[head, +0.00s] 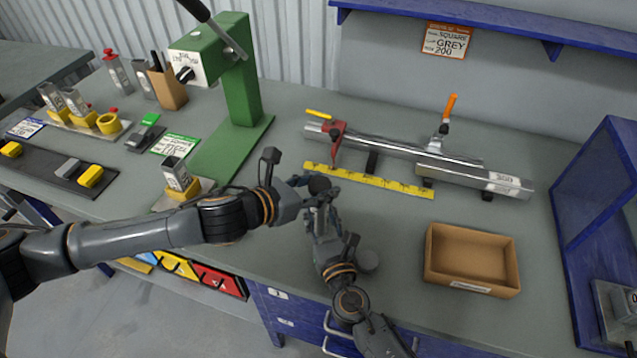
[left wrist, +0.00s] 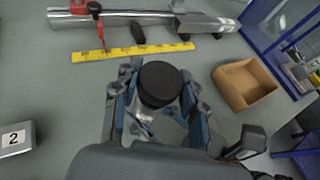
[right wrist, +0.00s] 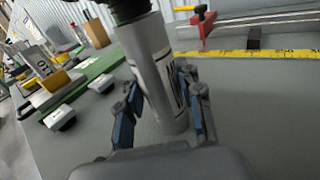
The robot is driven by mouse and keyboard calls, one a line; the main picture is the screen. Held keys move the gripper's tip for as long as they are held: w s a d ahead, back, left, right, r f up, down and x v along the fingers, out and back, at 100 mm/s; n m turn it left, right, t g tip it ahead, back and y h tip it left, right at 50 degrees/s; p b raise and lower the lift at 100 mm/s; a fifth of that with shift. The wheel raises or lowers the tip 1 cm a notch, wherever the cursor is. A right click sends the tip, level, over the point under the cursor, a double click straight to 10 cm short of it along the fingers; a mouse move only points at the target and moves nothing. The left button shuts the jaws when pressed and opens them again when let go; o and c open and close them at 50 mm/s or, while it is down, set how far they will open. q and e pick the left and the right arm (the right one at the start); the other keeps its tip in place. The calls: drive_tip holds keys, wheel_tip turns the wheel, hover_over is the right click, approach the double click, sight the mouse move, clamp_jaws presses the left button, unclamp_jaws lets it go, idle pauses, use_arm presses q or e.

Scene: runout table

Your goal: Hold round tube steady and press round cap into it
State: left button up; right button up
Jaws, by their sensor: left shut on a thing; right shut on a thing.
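The round cap is a black disc (left wrist: 160,84) between the fingers of my left gripper (left wrist: 158,98), which is shut on it. In the head view the dark cap (head: 319,184) shows at the left gripper's tips, above my right gripper (head: 323,212). The round tube (right wrist: 152,65) is silver with a printed label and stands about upright in the right wrist view. My right gripper (right wrist: 163,100) is shut on it. The cap is over the tube's top end. The joint between them is hidden, so I cannot tell how deep the cap sits.
An open cardboard box (head: 471,260) stands right of the grippers. A yellow ruler (head: 368,181) and a clamped metal rail (head: 400,150) lie behind. A green press (head: 240,95) and a block with a square tube (head: 178,178) are at left.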

use_arm(q)
drive_tip(key=shift+f, duration=0.5)
drive_tip(key=shift+r, duration=0.1)
drive_tip(key=shift+r, duration=0.55)
drive_tip(key=shift+f, duration=0.65)
idle(1.2)
drive_tip(key=o, duration=1.1)
drive_tip(key=shift+s, duration=0.1)
drive_tip(key=v, duration=1.2)
